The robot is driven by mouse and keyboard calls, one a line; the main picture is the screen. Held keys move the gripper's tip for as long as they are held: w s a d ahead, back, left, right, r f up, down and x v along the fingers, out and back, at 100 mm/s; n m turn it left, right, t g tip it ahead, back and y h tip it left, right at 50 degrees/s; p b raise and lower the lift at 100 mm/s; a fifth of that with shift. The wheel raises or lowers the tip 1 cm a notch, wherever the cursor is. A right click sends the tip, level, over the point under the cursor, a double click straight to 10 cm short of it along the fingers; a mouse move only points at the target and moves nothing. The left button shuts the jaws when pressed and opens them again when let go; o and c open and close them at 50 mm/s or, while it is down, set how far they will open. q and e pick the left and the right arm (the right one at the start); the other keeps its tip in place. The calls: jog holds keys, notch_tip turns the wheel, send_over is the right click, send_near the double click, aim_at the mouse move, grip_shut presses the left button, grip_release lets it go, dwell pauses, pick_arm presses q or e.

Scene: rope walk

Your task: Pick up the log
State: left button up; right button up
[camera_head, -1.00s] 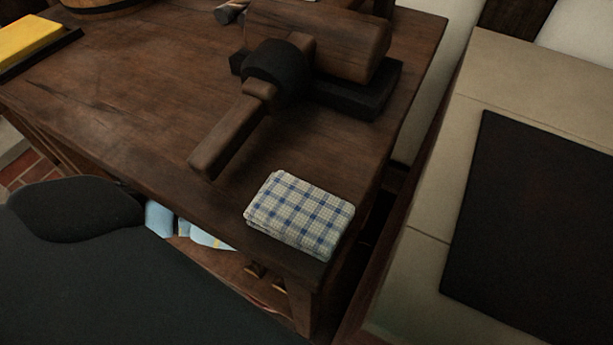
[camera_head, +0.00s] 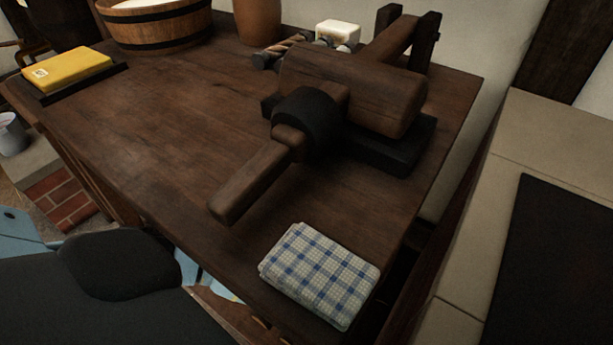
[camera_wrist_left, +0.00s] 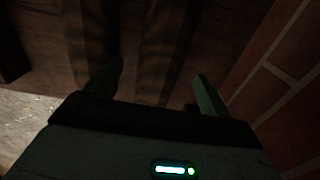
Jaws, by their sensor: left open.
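I see no loose log that I can name with certainty. A thick, log-like wooden cylinder (camera_head: 365,88) lies on a dark base on the table, with a black collar and a wooden handle at its near end; it looks like part of a crank device. My left gripper (camera_wrist_left: 158,70) shows in the left wrist view with its two fingers apart and nothing visible between them. Dark upright wooden pieces (camera_wrist_left: 155,40) are beyond the fingers, too dim to identify. The left gripper is not visible in the head view. My right gripper is in neither view.
The dark wooden table (camera_head: 180,130) holds a checked folded cloth (camera_head: 318,275), a yellow block (camera_head: 68,68), a wooden tub (camera_head: 160,28) and a brown pot (camera_head: 257,22). Brickwork (camera_head: 70,200) is at the left, and also right in the left wrist view (camera_wrist_left: 285,65). The table's middle-left is clear.

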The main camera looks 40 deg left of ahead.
pick_arm(q)
notch_tip(320, 180, down, 3)
jog(key=shift+f+b, duration=0.15)
jog(key=shift+b, duration=0.35)
jog(key=c, duration=1.2)
